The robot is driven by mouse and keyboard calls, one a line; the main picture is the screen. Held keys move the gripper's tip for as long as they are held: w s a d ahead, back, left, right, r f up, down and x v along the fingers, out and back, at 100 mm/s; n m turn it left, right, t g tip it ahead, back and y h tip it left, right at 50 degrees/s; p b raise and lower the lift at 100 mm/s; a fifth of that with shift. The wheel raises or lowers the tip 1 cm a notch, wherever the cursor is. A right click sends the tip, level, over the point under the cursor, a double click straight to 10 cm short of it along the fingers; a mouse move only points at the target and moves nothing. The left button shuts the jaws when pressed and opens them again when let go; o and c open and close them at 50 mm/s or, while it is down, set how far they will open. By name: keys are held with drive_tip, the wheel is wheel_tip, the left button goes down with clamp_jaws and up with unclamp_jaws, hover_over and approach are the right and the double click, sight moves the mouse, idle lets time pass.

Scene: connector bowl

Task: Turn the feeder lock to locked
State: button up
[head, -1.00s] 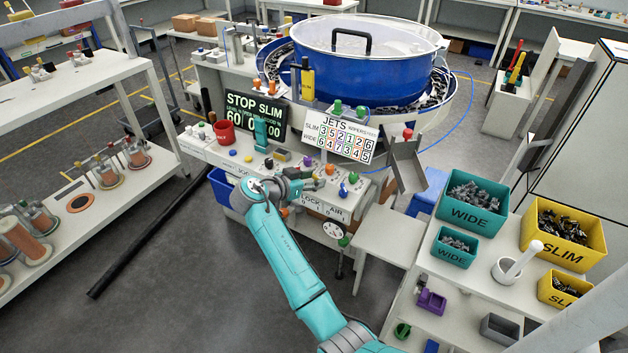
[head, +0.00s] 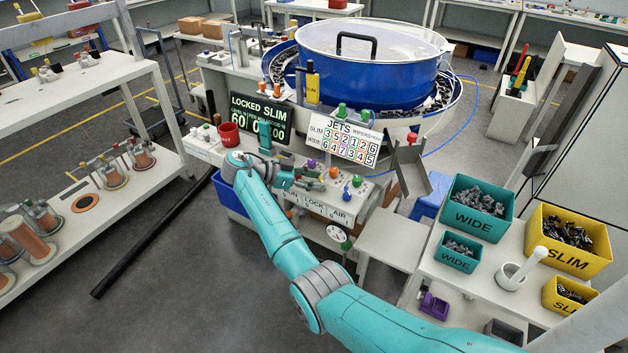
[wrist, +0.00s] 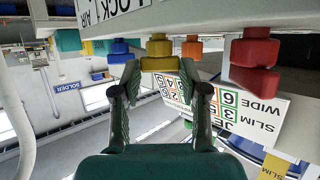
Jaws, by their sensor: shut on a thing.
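My gripper (wrist: 160,85) has its two fingers on either side of a yellow knob (wrist: 160,55) in the wrist view, and it is shut on that knob. The knob sits on the underside of the panel in this upside-down picture, near the LOCK label (wrist: 115,8). In the head view my gripper (head: 308,180) is at the front control panel, above the LOCK label (head: 314,206), and it hides the knob. The dark display (head: 260,118) reads LOCKED SLIM in its top line.
Close beside the held knob are a blue knob (wrist: 120,48), an orange knob (wrist: 192,48) and a red knob (wrist: 255,60). The JETS board (head: 343,137) and the blue bowl (head: 370,68) stand behind the panel.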

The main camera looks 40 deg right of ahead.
drive_tip(key=shift+f, duration=0.1)
drive_tip(key=o, duration=1.1)
drive_tip(key=shift+o, duration=0.2)
drive_tip(key=shift+s, duration=0.1)
